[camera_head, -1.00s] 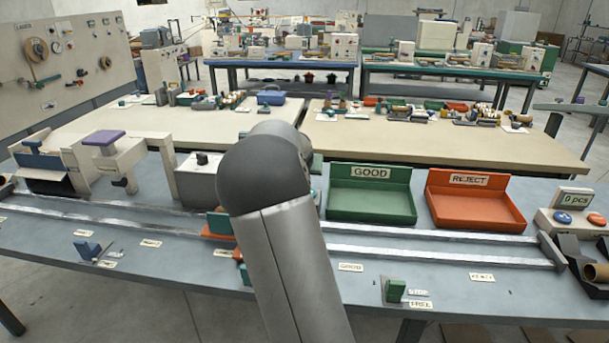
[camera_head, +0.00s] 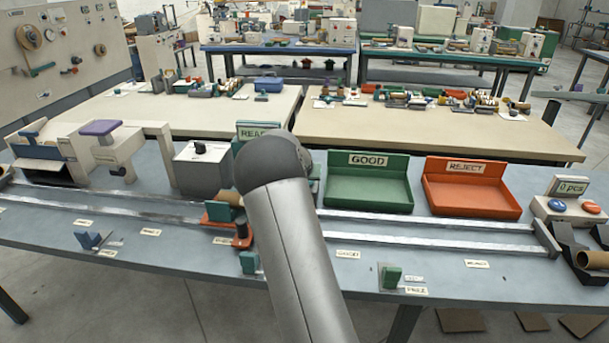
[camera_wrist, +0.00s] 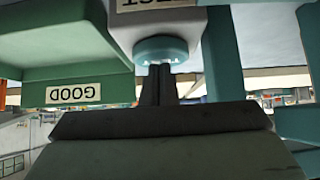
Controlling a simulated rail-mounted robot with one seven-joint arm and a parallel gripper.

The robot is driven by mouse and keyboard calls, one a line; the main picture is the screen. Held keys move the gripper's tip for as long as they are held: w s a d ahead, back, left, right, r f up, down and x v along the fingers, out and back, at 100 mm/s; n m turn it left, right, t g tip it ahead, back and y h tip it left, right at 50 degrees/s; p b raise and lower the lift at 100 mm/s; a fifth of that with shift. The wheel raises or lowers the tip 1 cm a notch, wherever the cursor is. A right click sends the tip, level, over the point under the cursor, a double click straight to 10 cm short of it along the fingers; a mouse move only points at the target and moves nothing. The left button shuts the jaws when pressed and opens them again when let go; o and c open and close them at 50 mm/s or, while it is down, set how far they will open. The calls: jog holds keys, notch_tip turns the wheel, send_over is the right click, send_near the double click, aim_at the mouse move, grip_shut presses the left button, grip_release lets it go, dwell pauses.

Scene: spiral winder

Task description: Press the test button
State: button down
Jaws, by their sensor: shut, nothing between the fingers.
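The test button is a round teal cap (camera_wrist: 161,52) on the underside, as pictured, of a pale box (camera_wrist: 150,28) in the wrist view. The lettering on the cap is hard to read. My gripper (camera_wrist: 160,70) is shut and empty. Its dark fingertips point at the cap and overlap its edge in the picture; I cannot tell whether they touch or press it. In the head view my arm hides the button and gripper. A green READY sign (camera_head: 257,132) shows partly behind my arm.
A green GOOD tray (camera_head: 368,205) and an orange REJECT tray (camera_head: 470,208) stand right of my arm. Metal rails (camera_head: 430,238) run along the bench. A grey box (camera_head: 202,172) stands left.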

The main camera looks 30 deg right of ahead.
jog(key=shift+f, duration=0.15)
jog(key=shift+f+b, duration=0.85)
jog(key=shift+b, duration=0.2)
jog(key=shift+s+a+f, duration=0.1)
jog(key=shift+s+f, duration=0.05)
jog(key=shift+f, duration=0.05)
jog(key=shift+s, duration=0.1)
jog(key=r+p, duration=0.2)
jog(key=r, duration=0.3)
jog(key=shift+w+r+p, duration=0.2)
jog(key=shift+p, duration=0.1)
jog(key=b+v, duration=0.1)
jog(key=v, duration=0.9)
